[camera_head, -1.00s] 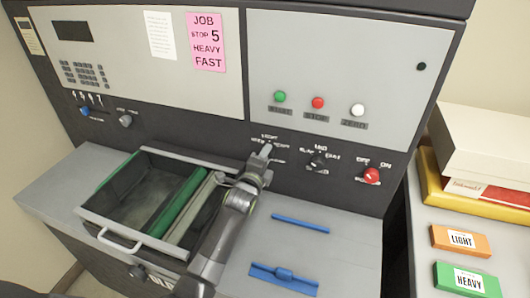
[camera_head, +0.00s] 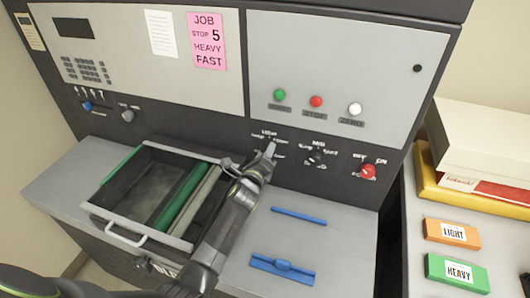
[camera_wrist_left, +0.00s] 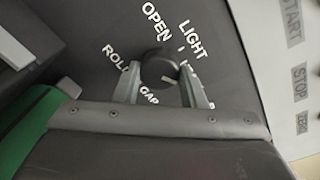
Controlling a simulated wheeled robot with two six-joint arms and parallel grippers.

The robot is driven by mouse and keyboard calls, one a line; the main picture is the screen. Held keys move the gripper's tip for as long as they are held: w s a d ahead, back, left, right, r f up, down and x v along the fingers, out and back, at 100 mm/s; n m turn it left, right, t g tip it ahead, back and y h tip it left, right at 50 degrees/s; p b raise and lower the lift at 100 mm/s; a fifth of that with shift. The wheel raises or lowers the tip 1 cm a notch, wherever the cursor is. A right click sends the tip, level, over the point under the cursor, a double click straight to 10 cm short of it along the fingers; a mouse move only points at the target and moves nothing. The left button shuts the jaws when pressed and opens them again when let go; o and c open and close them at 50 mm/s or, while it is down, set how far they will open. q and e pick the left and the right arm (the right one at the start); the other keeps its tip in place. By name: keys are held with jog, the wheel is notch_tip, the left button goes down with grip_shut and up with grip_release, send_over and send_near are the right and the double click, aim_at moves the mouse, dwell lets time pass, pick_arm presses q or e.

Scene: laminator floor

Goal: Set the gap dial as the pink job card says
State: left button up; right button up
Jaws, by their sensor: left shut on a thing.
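The pink job card (camera_head: 207,41) on the upper panel reads JOB, STOP 5, HEAVY, FAST. My left gripper (camera_head: 269,154) is at the front panel, shut on the gap dial, which it mostly hides in the head view. In the left wrist view the round black dial (camera_wrist_left: 159,68) sits between the two fingers of my left gripper (camera_wrist_left: 163,86). ROLL GAP, OPEN and LIGHT are printed around it. A pale mark on the dial points toward the lower right. Lettering beside the right finger is partly hidden. My right gripper is not in view.
Right of the dial are a black knob (camera_head: 316,159) and a red switch (camera_head: 367,171). Green, red and white buttons are above. An open tray with green-edged rollers (camera_head: 180,197) lies below left. Orange LIGHT (camera_head: 452,233) and green HEAVY (camera_head: 457,272) blocks lie at right.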

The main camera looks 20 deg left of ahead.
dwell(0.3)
pick_arm(q)
jog(key=o, duration=1)
jog(key=shift+s, duration=0.1)
jog(key=shift+s+a+r+b, duration=0.1)
jog(key=shift+s+b, duration=0.3)
jog(key=shift+s, duration=3.9)
jog(key=shift+s+a+r+b, duration=0.1)
jog(key=shift+s+b, duration=0.3)
jog(key=shift+s, duration=3.9)
